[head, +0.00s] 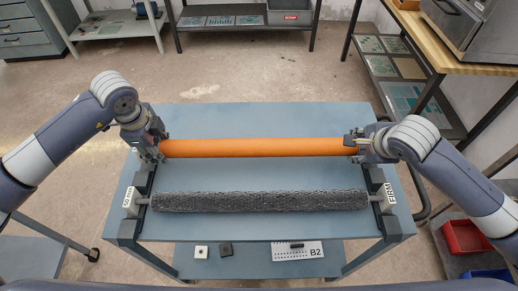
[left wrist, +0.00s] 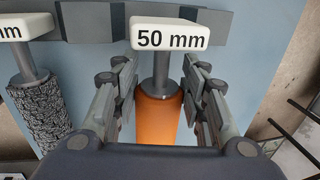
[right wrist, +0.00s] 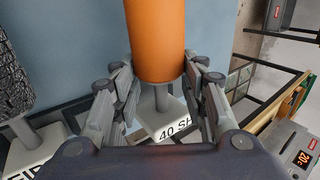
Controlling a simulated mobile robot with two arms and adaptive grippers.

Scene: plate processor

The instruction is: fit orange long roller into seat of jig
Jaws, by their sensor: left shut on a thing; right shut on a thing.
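The orange long roller (head: 258,147) lies level across the far part of the blue table, its ends at my two grippers. My left gripper (head: 158,149) is shut on its left end; in the left wrist view the fingers flank the grey shaft by a white block marked "50 mm" (left wrist: 170,35). My right gripper (head: 358,145) is shut on its right end, near a white block marked "40 S…" (right wrist: 165,122). The jig's dark side rails (head: 129,231) run along the table's left and right edges. Whether the shaft ends touch the seats is hidden by the grippers.
A dark rough roller (head: 260,200) lies parallel in front, with white labelled blocks (head: 130,198) at its ends. The blue table (head: 250,118) is clear behind the orange roller. A lower shelf holds small parts and a white B2 card (head: 298,251).

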